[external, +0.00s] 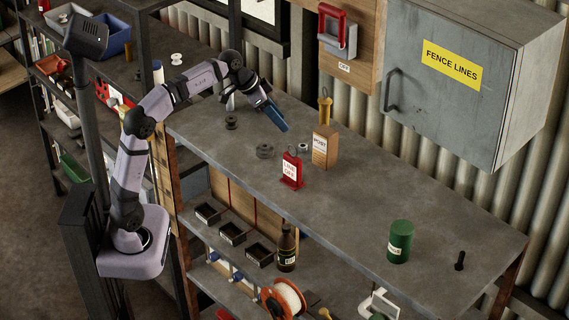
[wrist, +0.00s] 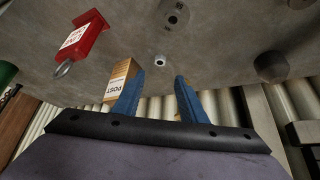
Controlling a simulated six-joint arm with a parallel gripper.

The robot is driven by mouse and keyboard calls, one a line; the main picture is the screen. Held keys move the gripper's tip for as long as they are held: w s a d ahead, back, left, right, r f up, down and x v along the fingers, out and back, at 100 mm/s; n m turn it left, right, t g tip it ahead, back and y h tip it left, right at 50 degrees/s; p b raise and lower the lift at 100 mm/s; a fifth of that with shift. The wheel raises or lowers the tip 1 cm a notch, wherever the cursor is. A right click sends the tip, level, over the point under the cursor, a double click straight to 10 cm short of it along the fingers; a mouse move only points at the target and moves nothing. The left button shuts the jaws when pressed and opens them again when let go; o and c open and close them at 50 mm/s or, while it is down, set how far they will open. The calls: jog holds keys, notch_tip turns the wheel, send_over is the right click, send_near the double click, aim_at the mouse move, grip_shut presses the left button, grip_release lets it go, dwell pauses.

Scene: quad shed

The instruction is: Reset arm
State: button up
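My arm reaches over the grey workbench (external: 360,215) from its mount at the left. My gripper (external: 280,127) hangs above the back left part of the bench, tilted down. In the wrist view its two blue fingers (wrist: 164,88) stand apart with nothing between them. The gripper is clear of the things on the bench.
A red tag (external: 292,170), a cardboard POST box (external: 325,147) and dark round pieces (external: 265,151) stand near the gripper. A green can (external: 400,241) and a small black piece (external: 460,260) stand at the right. A grey FENCE LINES cabinet (external: 440,100) hangs behind. The bench's middle is clear.

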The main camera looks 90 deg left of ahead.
jog(key=shift+s+d+r, duration=0.1)
jog(key=shift+s+r, duration=0.15)
jog(key=shift+r, duration=0.15)
jog(key=s+d+f+m+g+h+p, duration=0.1)
jog(key=s+d+f+m+g+p, duration=0.15)
jog(key=s+d+f+g, duration=0.35)
jog(key=s+d+f+m+g+h+p, duration=0.1)
jog(key=s+d+f+m+g+p, duration=0.2)
jog(key=s+d, duration=0.55)
jog(key=s+d+f+n+t+b, duration=0.1)
jog(key=s+d+f+b, duration=0.1)
jog(key=d+f, duration=0.4)
jog(key=s+d+f+n+t+b, duration=0.1)
jog(key=s+d+f+b, duration=0.2)
jog(key=f, duration=1.4)
jog(key=s+d, duration=0.1)
jog(key=d, duration=0.2)
jog(key=shift+d+f+t+b, duration=0.15)
jog(key=shift+f+t+b, duration=0.1)
jog(key=shift+t+b, duration=0.05)
